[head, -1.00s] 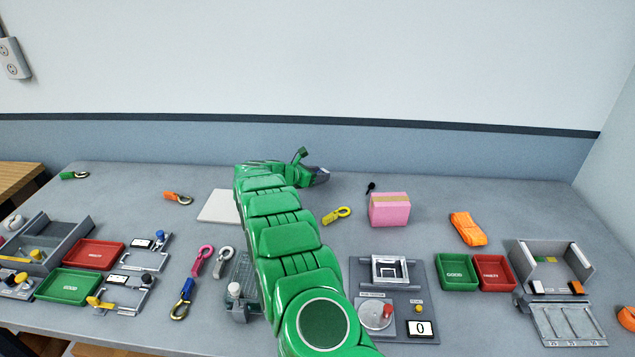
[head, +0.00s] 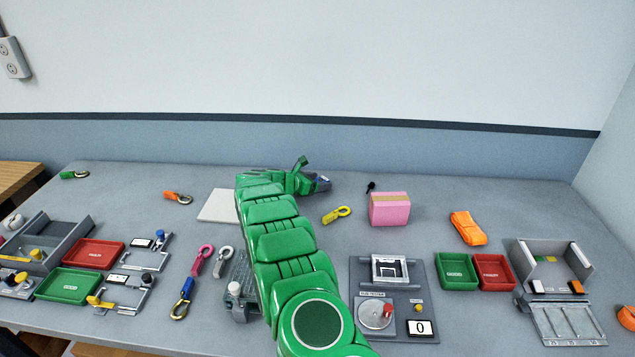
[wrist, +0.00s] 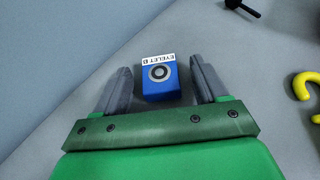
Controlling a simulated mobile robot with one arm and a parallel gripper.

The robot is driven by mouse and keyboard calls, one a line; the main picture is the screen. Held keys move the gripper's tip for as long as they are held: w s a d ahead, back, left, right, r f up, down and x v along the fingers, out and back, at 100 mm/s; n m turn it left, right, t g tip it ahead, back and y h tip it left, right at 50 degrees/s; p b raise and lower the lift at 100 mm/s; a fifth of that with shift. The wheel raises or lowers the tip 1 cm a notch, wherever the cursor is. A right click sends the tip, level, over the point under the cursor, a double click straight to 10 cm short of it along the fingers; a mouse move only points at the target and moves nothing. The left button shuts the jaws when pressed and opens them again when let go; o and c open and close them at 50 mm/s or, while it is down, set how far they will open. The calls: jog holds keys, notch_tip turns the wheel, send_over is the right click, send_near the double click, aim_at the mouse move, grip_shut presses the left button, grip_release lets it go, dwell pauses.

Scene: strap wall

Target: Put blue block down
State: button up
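The blue block (wrist: 160,84) has a white label reading EYELET and a grey ring on its face. In the wrist view it lies between the two grey fingers of my gripper (wrist: 162,82), with a narrow gap on each side. My gripper is open around it, near the grey table surface. In the head view my gripper (head: 321,183) is at the back of the table, and a small bit of the blue block (head: 323,180) shows at its fingers. The block's underside is hidden.
A yellow hook (head: 337,215) and a pink box (head: 390,210) stand right of my gripper, with a small black item (head: 370,187) behind. A white pad (head: 217,206) lies to the left, partly behind my arm. The wall is close behind.

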jog(key=shift+r, duration=0.1)
jog(key=shift+s+a+r, duration=0.1)
jog(key=shift+r, duration=0.05)
jog(key=v, duration=1.1)
jog(key=shift+s+a+r, duration=0.1)
jog(key=shift+s+a, duration=0.15)
